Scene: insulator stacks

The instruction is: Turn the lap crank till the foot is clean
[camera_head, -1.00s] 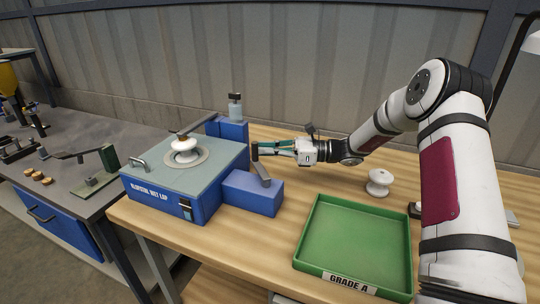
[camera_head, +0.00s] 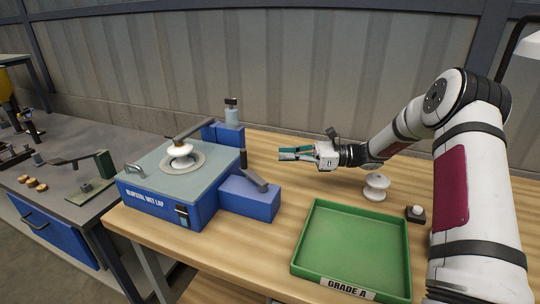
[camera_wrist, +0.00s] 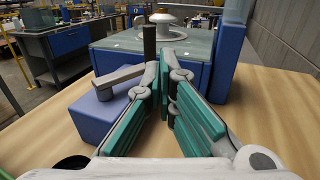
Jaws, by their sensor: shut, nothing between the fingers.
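The blue wet lap machine (camera_head: 160,205) stands on the left of the bench. A white insulator (camera_head: 180,149) sits on its round lap plate, under a holding arm; its underside is hidden. The crank (camera_head: 255,178) is a grey arm with an upright dark handle (camera_head: 243,158), on the blue side box (camera_head: 248,200). The crank arm (camera_wrist: 120,78) and handle (camera_wrist: 149,42) show left of the fingers in the wrist view. My gripper (camera_head: 280,153) is shut and empty, right of the handle and apart from it. Its fingertips (camera_wrist: 168,68) show in the wrist view.
A green GRADE A tray (camera_head: 350,205) stands empty at the front right. Another white insulator (camera_head: 376,187) stands behind it, beside a white button on a dark base (camera_head: 415,214). A blue post with a bottle (camera_head: 231,115) rises behind the lap. Bare bench lies around my gripper.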

